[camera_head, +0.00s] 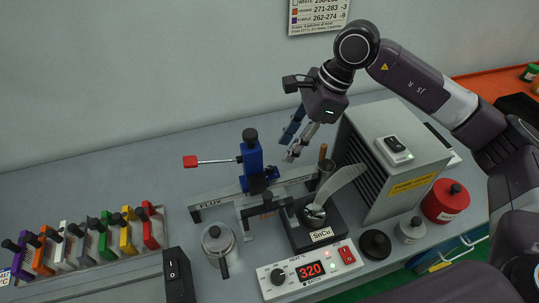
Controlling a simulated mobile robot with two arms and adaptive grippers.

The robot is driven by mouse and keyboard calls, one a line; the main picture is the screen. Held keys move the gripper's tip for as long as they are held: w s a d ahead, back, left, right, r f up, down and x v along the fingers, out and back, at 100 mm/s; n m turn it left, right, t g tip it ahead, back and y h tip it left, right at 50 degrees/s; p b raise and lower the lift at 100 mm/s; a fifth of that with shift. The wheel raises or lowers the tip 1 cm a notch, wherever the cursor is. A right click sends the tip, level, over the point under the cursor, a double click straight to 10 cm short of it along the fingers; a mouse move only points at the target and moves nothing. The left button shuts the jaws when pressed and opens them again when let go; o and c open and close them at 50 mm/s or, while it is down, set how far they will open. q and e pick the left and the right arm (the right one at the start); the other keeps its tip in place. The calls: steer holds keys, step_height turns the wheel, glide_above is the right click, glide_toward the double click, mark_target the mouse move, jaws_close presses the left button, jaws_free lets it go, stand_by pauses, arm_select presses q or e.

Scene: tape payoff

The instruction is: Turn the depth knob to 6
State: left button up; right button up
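A blue column (252,160) stands upright behind the long FLUX bar. A round black knob (250,135) sits on its top, and a lever with a red grip (190,162) sticks out to its left. No depth scale or number is readable, so I cannot tell for sure that this is the depth knob. My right gripper (287,151) hangs to the right of the column, pointing down, apart from the knob. Its two fingers are apart with nothing visible between them. My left gripper is not in view.
A solder pot (302,238) labelled SnCu stands in front, with a heat controller (297,284) reading 320 before it. A grey vented box (365,165) stands right of my gripper.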

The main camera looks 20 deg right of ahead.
mark_target(271, 167)
steer(key=x, duration=0.2)
steer(key=p+x, duration=0.1)
steer(key=x, duration=0.1)
steer(key=p+x, duration=0.1)
steer(key=x, duration=0.2)
steer(key=shift+w+a, duration=0.15)
steer(key=shift+a, duration=0.15)
steer(key=shift+a+f, duration=0.1)
steer(key=shift+f, duration=0.2)
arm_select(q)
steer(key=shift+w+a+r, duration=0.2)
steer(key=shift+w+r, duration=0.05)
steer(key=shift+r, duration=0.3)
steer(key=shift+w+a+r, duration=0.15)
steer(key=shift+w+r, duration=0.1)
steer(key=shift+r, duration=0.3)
arm_select(e)
jaws_close()
